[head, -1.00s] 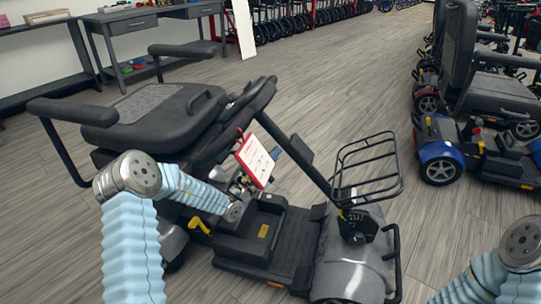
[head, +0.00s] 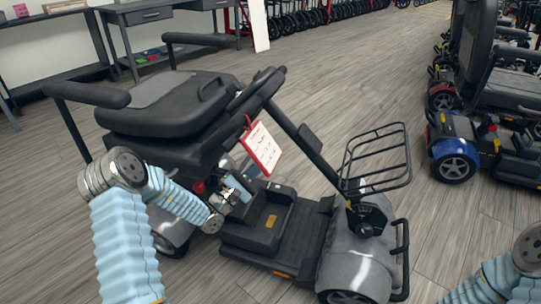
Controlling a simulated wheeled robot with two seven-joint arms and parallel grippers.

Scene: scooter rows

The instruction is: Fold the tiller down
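The grey mobility scooter stands in the middle of the head view. Its tiller (head: 308,143) is tilted back from the front end toward the seat (head: 180,105). The handlebar (head: 265,84) is at the top of the tiller, close by the seat's front edge. A white card with a red border (head: 263,150) hangs below the handlebar. My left arm reaches in from the left, and my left gripper (head: 238,190) is below the seat front, behind and left of the card, above the footwell. Its fingers are too small and partly hidden to read. My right gripper is out of view; only its arm shows at bottom right.
A wire basket (head: 378,157) is on the scooter's front. A blue scooter (head: 455,160) and others stand in a row at right. Grey desks (head: 145,18) are at back left. Wood-look floor is open behind and right of the scooter.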

